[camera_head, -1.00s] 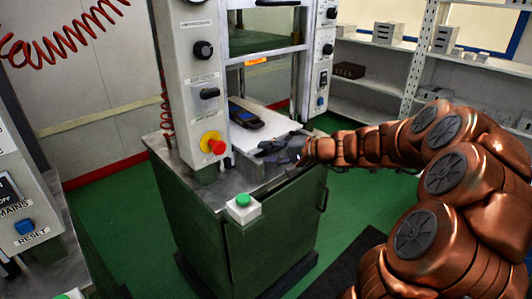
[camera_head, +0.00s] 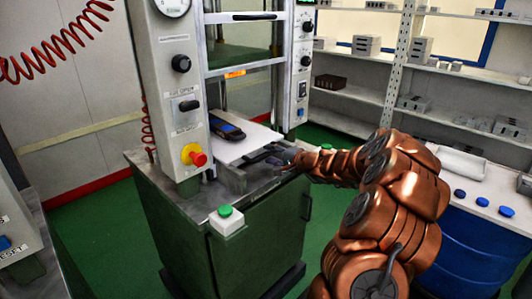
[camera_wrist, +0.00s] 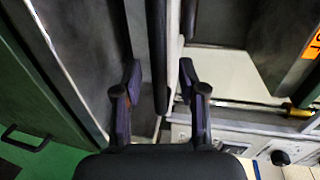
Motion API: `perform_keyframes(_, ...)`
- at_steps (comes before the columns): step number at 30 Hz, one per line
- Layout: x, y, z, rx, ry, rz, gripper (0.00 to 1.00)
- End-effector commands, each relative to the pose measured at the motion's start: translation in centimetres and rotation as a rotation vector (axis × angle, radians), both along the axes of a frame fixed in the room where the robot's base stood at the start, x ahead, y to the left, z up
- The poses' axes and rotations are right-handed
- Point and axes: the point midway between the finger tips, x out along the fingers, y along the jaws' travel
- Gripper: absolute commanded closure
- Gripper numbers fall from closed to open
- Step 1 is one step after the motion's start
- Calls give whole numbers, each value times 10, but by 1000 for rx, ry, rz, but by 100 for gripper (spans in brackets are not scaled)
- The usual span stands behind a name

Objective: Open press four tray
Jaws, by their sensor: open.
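The press (camera_head: 180,90) stands left of centre in the head view on a green cabinet. Its white tray (camera_head: 240,148) lies between the uprights with a dark handheld-looking item (camera_head: 226,126) on it. My gripper (camera_head: 266,156) is at the tray's front edge, low over the cabinet top. In the wrist view, my gripper (camera_wrist: 160,72) is open, with one finger on each side of a dark bar (camera_wrist: 158,45), which looks like the tray's handle. Gaps show between the fingers and the bar. The pale tray surface (camera_wrist: 225,72) lies right of it.
A green button box (camera_head: 226,220) sits at the cabinet's front corner. A red stop button (camera_head: 194,155) is on the left upright. Shelves (camera_head: 350,95) stand behind. A table with blue caps (camera_head: 482,201) over a blue drum (camera_head: 455,245) is at the right.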

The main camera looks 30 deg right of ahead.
Motion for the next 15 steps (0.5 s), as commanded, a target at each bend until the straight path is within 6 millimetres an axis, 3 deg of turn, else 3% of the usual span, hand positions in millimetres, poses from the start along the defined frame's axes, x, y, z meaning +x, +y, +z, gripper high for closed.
perform_keyframes(6,12,3,-2,0,1,0,59)
perform_keyframes(15,13,3,-3,0,0,-1,60)
